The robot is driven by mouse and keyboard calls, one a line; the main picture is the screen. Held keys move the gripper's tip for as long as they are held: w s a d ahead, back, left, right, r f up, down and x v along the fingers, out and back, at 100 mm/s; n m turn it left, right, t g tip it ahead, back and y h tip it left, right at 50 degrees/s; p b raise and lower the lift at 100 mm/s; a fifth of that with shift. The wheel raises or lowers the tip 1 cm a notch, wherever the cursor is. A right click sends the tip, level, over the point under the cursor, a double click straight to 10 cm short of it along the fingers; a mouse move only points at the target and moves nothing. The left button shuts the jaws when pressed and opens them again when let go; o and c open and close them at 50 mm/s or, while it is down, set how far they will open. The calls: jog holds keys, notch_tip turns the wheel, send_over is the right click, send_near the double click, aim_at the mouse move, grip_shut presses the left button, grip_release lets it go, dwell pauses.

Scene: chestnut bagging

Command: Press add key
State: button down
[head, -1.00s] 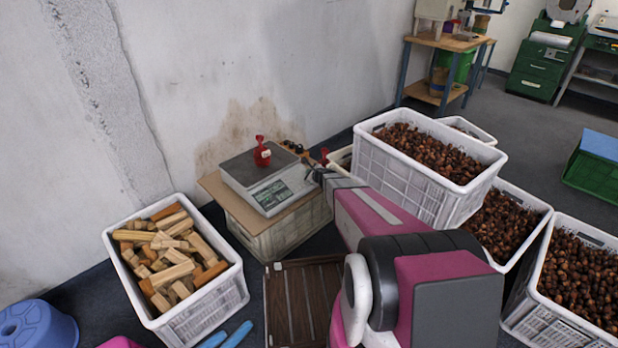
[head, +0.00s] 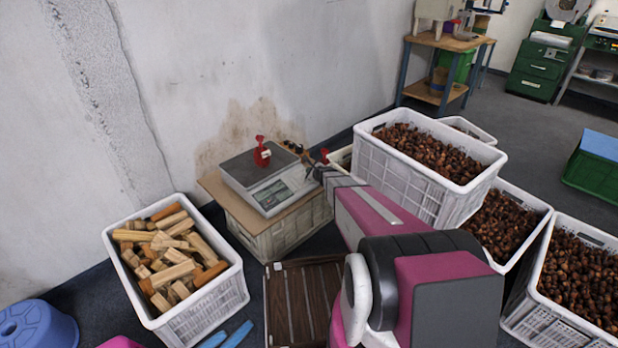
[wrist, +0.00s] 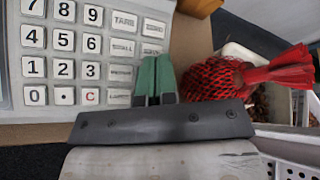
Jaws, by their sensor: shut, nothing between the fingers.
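A digital scale (head: 272,187) stands on a board on a crate by the wall, with a small display on its front. In the wrist view its keypad (wrist: 78,50) shows number keys at left and two columns of word keys at right. No label clearly reads as add; most word labels are too blurred to read. My gripper (wrist: 155,68) is shut, its green fingertips together over the right word-key column, covering its lower keys. I cannot tell whether the tips touch a key. In the head view my gripper (head: 312,170) is at the scale's right front corner.
A red net bag (head: 262,153) stands on the scale. Another red net bag (wrist: 212,80) lies close right of my fingers. Chestnut crates (head: 425,190) stand at right, a crate of wood blocks (head: 145,305) at left. A brown slatted lid (head: 305,295) lies in front.

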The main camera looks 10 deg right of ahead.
jog(key=shift+s+d+r, duration=0.15)
jog(key=shift+s+r, duration=0.05)
jog(key=shift+r, duration=0.6)
jog(key=shift+s+d+r, duration=0.15)
jog(key=shift+s+r, duration=0.1)
jog(key=shift+r, duration=0.5)
jog(key=shift+s+d+r, duration=0.15)
jog(key=shift+s+r, duration=0.05)
jog(key=shift+r, duration=0.6)
jog(key=s+a+r+n+g+y, duration=0.1)
jog(key=s+a+r+n+g, duration=0.2)
jog(key=s+n, duration=0.5)
jog(key=s+a+r+n+g, duration=0.35)
jog(key=s+n, duration=0.25)
jog(key=s, duration=0.4)
jog(key=s+d+r+n+g+h, duration=0.2)
jog(key=s+n, duration=0.3)
jog(key=s, duration=0.4)
jog(key=s+d+r+n+g+h, duration=0.3)
jog(key=s+d+n, duration=0.1)
jog(key=s, duration=0.5)
jog(key=shift+s+d+n+h, duration=0.15)
jog(key=shift+d+n+h, duration=0.15)
jog(key=shift+n, duration=0.2)
